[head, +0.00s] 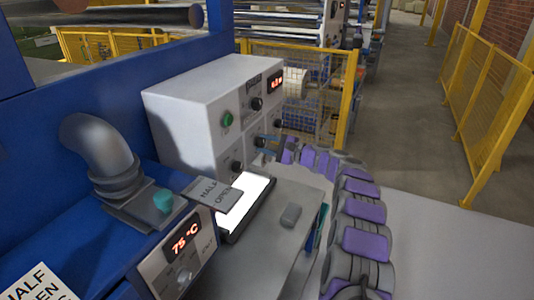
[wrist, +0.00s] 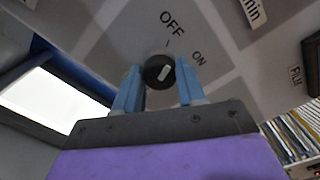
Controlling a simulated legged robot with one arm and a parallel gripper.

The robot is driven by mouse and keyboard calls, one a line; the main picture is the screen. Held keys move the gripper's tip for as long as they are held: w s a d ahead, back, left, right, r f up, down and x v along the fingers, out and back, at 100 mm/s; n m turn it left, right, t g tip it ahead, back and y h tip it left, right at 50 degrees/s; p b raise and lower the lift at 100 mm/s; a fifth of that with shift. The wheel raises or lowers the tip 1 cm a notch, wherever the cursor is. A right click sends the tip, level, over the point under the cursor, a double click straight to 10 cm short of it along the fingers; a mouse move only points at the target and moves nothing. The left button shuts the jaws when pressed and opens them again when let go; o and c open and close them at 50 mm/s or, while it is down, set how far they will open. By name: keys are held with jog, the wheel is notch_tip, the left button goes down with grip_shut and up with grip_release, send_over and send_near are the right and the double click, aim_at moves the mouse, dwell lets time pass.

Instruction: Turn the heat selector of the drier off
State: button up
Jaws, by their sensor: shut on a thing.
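A round black selector knob (wrist: 159,72) with a white pointer mark sits on a grey panel in the wrist view. The pointer slants to the upper right, toward the ON side. My gripper (wrist: 157,70) has its blue fingers on either side of the knob, shut on it. In the head view my gripper (head: 264,150) reaches the lower front of the white control cabinet (head: 195,110); its fingers are small there and the held knob is hard to make out.
The cabinet also has a green button (head: 227,119) and other black knobs (head: 236,166). A 75 °C display (head: 185,246) and a grey elbow duct (head: 100,150) are at left. Yellow fencing (head: 485,100) stands beyond.

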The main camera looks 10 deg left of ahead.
jog(key=shift+r+n+b, duration=0.1)
jog(key=shift+n+b, duration=0.9)
jog(key=shift+b, duration=0.1)
jog(key=o, duration=0.7)
jog(key=shift+a, duration=0.1)
jog(key=o, duration=0.4)
jog(key=shift+a, duration=0.2)
jog(key=shift+c, duration=0.2)
jog(key=shift+s+d, duration=0.1)
jog(key=shift+d, duration=0.5)
jog(key=p+v, duration=0.2)
jog(key=v, duration=1.4)
jog(key=shift+s, duration=0.1)
